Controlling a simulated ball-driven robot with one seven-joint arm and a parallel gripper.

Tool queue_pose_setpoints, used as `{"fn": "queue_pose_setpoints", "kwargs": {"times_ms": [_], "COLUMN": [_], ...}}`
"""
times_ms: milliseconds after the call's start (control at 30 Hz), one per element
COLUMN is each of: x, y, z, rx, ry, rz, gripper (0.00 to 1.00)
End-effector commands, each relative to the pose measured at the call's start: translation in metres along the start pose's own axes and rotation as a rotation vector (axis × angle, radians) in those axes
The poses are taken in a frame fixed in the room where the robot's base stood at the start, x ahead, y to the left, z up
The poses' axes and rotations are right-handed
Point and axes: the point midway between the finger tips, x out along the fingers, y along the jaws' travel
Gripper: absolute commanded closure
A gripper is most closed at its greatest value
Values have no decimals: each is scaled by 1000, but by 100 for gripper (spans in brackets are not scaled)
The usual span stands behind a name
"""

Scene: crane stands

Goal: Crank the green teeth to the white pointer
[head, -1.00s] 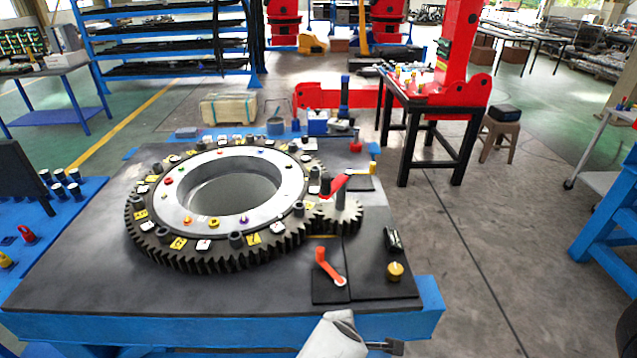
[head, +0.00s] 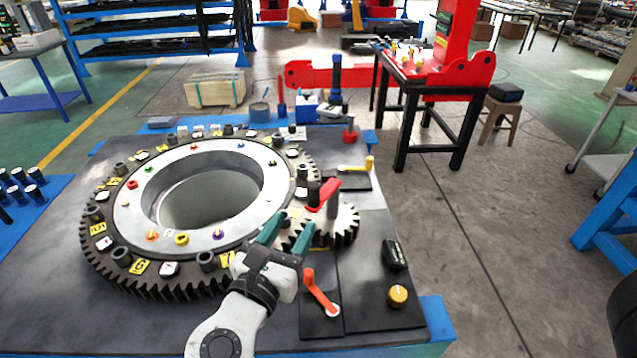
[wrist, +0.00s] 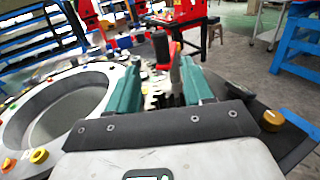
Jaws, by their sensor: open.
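The large toothed ring (head: 175,285) lies flat on the dark bench top, with numbered yellow and white tags and dark posts around its rim. A small pinion gear (head: 345,225) meshes at its right side. A red crank arm (head: 326,193) with a dark knob sits above the pinion; the crank knob (wrist: 161,47) also shows in the wrist view, beyond the fingers. My gripper (head: 288,232) is open, its two green fingers pointing toward the crank, apart from it as far as I can tell. I cannot make out the green teeth or the white pointer clearly.
An orange-red lever (head: 320,292) stands on a plate in front of the pinion. A yellow-handled lever (head: 355,167) lies behind it. A black box (head: 395,254) and a brass knob (head: 398,296) sit at right. Open floor lies right of the bench.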

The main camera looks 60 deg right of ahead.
Motion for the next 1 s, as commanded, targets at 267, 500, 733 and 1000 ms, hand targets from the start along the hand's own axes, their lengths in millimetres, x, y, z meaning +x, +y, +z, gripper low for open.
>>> {"fn": "queue_pose_setpoints", "kwargs": {"times_ms": [267, 500, 733, 1000], "x": [43, 84, 103, 105], "y": [-2, -2, -1, -1], "z": [1, 0, -1, -1], "rx": [-1, 1, 1, 2], "ry": [2, 2, 4, 3], "rz": [-7, -5, -3, -2], "gripper": [49, 49, 49, 49]}}
